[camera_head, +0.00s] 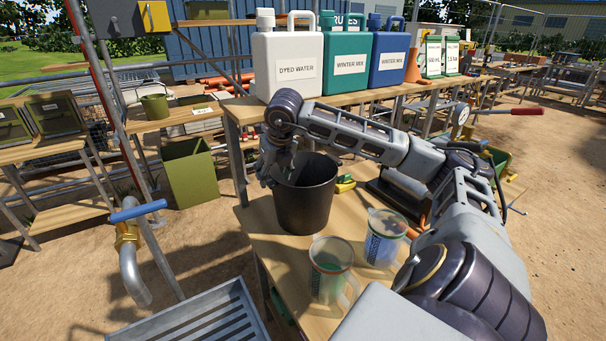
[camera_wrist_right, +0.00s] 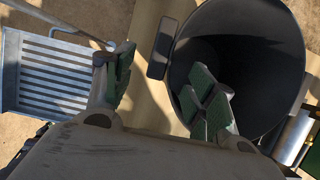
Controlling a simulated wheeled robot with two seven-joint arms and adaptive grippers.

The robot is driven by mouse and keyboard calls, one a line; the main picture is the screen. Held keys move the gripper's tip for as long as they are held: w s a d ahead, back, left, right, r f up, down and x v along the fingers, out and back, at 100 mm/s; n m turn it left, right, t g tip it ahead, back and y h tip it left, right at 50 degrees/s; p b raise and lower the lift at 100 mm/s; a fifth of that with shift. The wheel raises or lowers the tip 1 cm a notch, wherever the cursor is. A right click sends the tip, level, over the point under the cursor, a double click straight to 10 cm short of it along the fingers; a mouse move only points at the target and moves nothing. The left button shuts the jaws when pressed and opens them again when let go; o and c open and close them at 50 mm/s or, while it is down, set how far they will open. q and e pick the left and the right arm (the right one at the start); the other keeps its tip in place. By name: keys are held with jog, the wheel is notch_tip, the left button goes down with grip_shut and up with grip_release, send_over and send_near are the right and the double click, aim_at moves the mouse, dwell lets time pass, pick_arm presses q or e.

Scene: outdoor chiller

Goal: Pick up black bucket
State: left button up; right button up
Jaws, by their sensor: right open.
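The black bucket (camera_head: 306,200) stands upright on the wooden table, its open mouth facing up. It also shows in the right wrist view (camera_wrist_right: 285,35), with a dark tab (camera_wrist_right: 162,50) beside its rim. My right gripper (camera_head: 277,176) is at the bucket's left rim, and its arm passes above the bucket. In the right wrist view my right gripper (camera_wrist_right: 163,82) is open. One finger overlaps the bucket's mouth and the other is outside it, with the near wall and tab between them. I cannot tell whether either finger touches. My left gripper is out of view.
Two clear measuring jugs (camera_head: 331,270) (camera_head: 384,238) stand in front of the bucket. A yellow-green item (camera_head: 345,183) lies behind it. Large jugs (camera_head: 288,64) line the shelf at the back. A slatted metal tray (camera_head: 205,322) and a blue-handled tap (camera_head: 138,212) are at left.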

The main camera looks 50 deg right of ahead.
aim_at(273, 181)
jog(key=shift+f, duration=0.25)
jog(key=b+x, duration=0.1)
jog(key=x, duration=0.2)
jog(key=shift+d+f, duration=0.1)
jog(key=shift+f, duration=0.05)
jog(key=shift+w+f, duration=0.15)
jog(key=shift+f, duration=0.2)
jog(key=shift+w+d+f, duration=0.15)
jog(key=shift+w+f, duration=0.05)
jog(key=shift+f, duration=0.2)
jog(key=c, duration=0.3)
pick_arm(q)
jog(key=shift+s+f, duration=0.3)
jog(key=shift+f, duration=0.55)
pick_arm(e)
grip_shut()
